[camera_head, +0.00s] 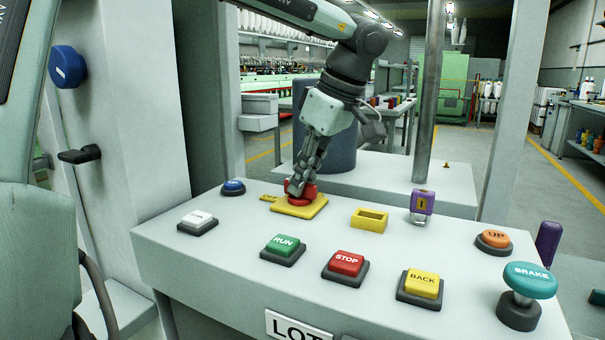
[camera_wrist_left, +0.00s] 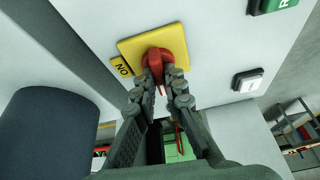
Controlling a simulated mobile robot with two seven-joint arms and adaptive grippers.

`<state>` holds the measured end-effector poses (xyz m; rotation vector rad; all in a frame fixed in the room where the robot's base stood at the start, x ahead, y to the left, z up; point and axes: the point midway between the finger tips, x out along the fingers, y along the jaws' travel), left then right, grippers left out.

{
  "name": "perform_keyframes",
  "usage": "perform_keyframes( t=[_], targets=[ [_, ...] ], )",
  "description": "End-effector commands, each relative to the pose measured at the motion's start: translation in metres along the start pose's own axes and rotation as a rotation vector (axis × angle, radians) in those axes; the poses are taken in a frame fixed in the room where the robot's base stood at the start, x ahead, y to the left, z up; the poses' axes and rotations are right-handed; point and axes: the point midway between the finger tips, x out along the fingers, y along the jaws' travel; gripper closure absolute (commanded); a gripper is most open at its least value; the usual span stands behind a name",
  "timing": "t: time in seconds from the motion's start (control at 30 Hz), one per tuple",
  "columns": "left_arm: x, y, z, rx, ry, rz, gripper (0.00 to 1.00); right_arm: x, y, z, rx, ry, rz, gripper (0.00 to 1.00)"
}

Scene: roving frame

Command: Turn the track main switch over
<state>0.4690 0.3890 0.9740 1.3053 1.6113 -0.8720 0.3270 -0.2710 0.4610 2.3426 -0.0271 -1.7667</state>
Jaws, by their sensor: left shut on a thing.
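The main switch is a red rotary knob (camera_head: 301,198) on a square yellow plate (camera_head: 312,212), set in the back left part of the pale control desk (camera_head: 205,262). A small yellow ON label (camera_head: 268,198) sits beside the plate. My left gripper (camera_head: 304,184) reaches down from above and is shut on the knob. In the left wrist view, the fingers (camera_wrist_left: 164,82) close on the red knob (camera_wrist_left: 166,46), with the yellow plate (camera_wrist_left: 138,50) behind it and the ON label (camera_wrist_left: 121,68) beside it. The fingers hide part of the knob. My right gripper is not in view.
The desk carries a blue button (camera_head: 233,187), white button (camera_head: 198,220), green RUN (camera_head: 284,246), red STOP (camera_head: 346,265), yellow BACK (camera_head: 422,285), orange UP (camera_head: 494,240) and a tall teal BRAKE knob (camera_head: 529,282). A yellow holder (camera_head: 369,220) and purple tag (camera_head: 422,206) stand right of the switch.

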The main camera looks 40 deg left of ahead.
Motion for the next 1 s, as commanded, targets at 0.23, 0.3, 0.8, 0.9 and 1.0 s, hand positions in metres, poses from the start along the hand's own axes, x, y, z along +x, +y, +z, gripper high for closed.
perform_keyframes(
  t=[0.23, 0.3, 0.8, 0.9, 1.0],
  targets=[
    [-0.0007, 0.0009, 0.0001, -0.081, -0.001, -0.033, 1.0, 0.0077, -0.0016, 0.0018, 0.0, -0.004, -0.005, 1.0],
    [-0.0007, 0.001, 0.0, -0.093, -0.001, -0.038, 1.0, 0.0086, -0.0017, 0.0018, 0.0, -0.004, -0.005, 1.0],
    [-0.0004, 0.0012, -0.0001, -0.108, -0.001, -0.042, 1.0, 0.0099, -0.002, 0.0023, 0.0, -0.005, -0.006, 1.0],
    [-0.0004, 0.0011, -0.0001, -0.107, -0.001, -0.042, 0.77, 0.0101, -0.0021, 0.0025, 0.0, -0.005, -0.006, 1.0],
    [-0.0003, 0.0011, -0.0001, -0.106, -0.001, -0.042, 0.69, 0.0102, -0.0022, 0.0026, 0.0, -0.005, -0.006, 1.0]
  ],
)
